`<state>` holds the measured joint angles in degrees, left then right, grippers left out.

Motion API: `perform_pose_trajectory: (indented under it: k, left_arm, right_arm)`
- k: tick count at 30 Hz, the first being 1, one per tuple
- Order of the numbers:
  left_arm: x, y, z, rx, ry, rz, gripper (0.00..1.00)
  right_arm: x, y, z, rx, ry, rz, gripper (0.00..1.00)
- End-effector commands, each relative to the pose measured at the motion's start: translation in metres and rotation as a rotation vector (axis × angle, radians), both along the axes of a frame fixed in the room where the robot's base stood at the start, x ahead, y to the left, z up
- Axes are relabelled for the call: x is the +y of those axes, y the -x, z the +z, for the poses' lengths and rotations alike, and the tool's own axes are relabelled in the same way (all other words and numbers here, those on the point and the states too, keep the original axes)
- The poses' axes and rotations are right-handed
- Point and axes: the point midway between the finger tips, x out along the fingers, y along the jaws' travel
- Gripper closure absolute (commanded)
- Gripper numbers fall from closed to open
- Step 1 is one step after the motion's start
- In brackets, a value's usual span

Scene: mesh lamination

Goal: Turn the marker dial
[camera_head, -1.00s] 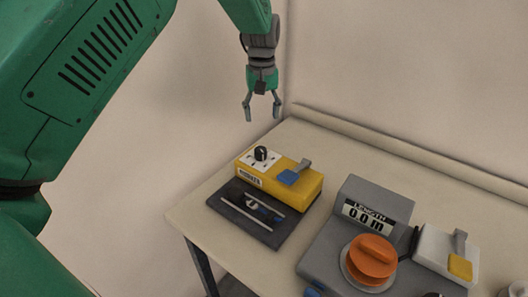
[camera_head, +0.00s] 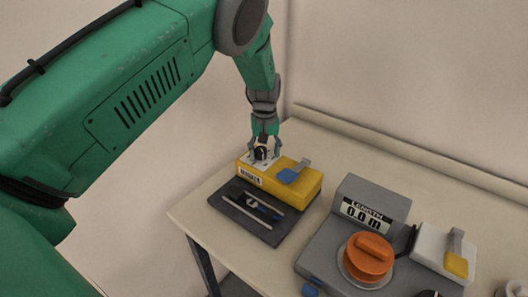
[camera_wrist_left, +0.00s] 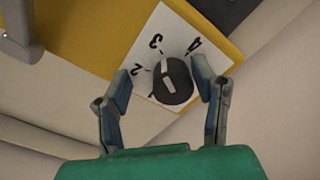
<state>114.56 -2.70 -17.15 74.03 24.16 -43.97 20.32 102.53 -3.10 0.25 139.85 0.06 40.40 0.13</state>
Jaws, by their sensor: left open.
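The marker dial (camera_wrist_left: 172,82) is a black knob on a white plate (camera_wrist_left: 146,50) with numbers around it. The plate sits on top of the yellow marker box (camera_head: 308,187). My left gripper (camera_head: 264,154) is open and low over the box, with the dial (camera_head: 261,152) between its fingers. In the left wrist view my left gripper (camera_wrist_left: 164,82) has one finger on each side of the dial, with some gap showing on the left. I cannot tell whether the right finger touches it. My right gripper is not in view.
A blue tab (camera_head: 288,176) and grey lever are on the box's right part. A dark tray (camera_head: 225,207) with tools lies in front. A grey length unit (camera_head: 330,243) with an orange knob (camera_head: 369,257) and a white device (camera_head: 431,250) stand to the right.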

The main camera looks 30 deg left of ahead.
Motion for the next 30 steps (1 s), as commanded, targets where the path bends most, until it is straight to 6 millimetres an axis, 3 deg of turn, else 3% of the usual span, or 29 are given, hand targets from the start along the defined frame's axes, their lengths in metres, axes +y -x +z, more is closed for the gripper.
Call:
perform_pose_trajectory:
  k: [3,7,8,30]
  left_arm:
    - [0.0045,0.0005,-0.0015,0.0,0.004,0.002,0.47]
    - [0.0079,0.0001,-0.0027,0.0,0.008,0.002,0.93]
    - [0.008,-0.0002,-0.0028,-0.001,0.009,0.002,0.96]
    - [0.0052,-0.0012,-0.0009,-0.002,0.003,-0.03,0.96]
  right_arm:
    - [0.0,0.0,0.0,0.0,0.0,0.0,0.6]
    - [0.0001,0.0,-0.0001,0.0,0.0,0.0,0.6]
    - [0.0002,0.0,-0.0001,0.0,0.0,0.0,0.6]
    - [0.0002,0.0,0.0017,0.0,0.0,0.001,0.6]
